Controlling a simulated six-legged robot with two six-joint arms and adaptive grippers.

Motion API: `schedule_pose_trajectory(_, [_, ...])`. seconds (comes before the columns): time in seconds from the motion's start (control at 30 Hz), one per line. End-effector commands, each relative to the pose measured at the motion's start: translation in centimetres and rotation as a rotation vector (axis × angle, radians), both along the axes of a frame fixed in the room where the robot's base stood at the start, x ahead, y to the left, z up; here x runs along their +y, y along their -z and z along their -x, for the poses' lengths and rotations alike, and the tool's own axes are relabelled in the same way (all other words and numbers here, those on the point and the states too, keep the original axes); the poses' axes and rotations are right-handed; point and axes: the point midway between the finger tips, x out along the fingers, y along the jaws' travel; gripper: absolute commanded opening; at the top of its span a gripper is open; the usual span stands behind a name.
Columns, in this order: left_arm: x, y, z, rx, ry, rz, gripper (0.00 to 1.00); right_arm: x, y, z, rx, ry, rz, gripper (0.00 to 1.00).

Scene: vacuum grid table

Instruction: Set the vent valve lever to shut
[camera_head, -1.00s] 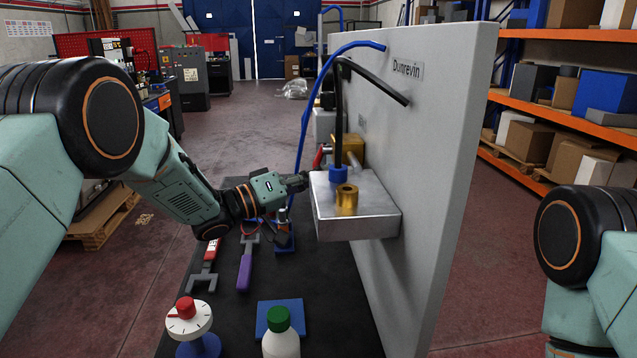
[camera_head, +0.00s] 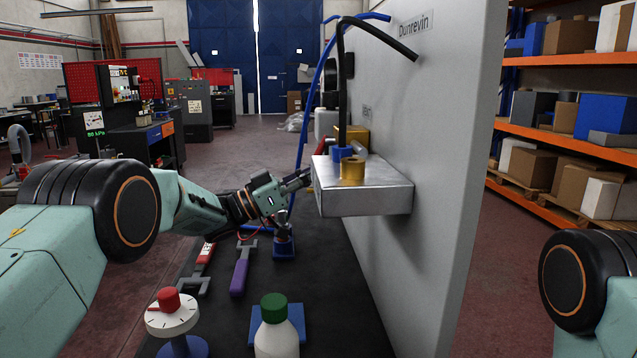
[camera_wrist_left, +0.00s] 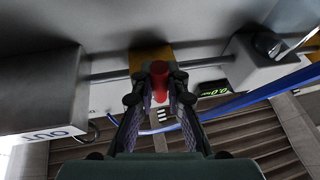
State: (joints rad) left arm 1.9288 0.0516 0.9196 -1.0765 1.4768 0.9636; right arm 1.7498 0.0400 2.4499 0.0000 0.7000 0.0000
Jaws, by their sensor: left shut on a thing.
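The vent valve has a brass body (camera_head: 352,134) against the grey panel (camera_head: 440,110), behind a silver metal block (camera_head: 365,190). Its red lever (camera_head: 329,146) shows at the left of the brass body. My left gripper (camera_head: 306,176) reaches in from the left beside the block, its fingertips partly hidden. In the left wrist view, the red lever (camera_wrist_left: 159,78) stands between the two fingers of my left gripper (camera_wrist_left: 158,92), which are shut on it, with the brass body (camera_wrist_left: 150,56) just beyond. My right gripper is out of view.
On the dark table (camera_head: 330,300) are a red-knobbed dial (camera_head: 172,315), a green-capped bottle (camera_head: 276,330), a purple-handled tool (camera_head: 240,275) and a red-handled tool (camera_head: 203,258). A black hose (camera_head: 342,85) and blue hoses (camera_head: 303,140) run near the valve. The wrist view shows a small display (camera_wrist_left: 208,91).

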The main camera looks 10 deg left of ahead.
Motion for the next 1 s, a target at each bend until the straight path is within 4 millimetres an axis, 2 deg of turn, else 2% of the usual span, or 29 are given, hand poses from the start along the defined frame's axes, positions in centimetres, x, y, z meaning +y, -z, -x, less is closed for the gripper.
schedule_pose_trajectory(0.03, [0.01,0.72,-0.06,-0.01,0.001,-0.008,0.0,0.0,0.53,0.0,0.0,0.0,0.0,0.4])
schedule_pose_trajectory(0.7, [0.07,0.51,-0.28,-0.056,0.001,-0.018,0.0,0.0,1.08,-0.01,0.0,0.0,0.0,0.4])
schedule_pose_trajectory(0.73, [0.07,0.51,-0.29,-0.056,0.001,-0.018,0.16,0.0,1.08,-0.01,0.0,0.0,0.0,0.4])
schedule_pose_trajectory(1.0, [0.07,0.21,-0.29,-0.059,0.001,-0.015,0.37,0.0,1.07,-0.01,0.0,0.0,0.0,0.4])
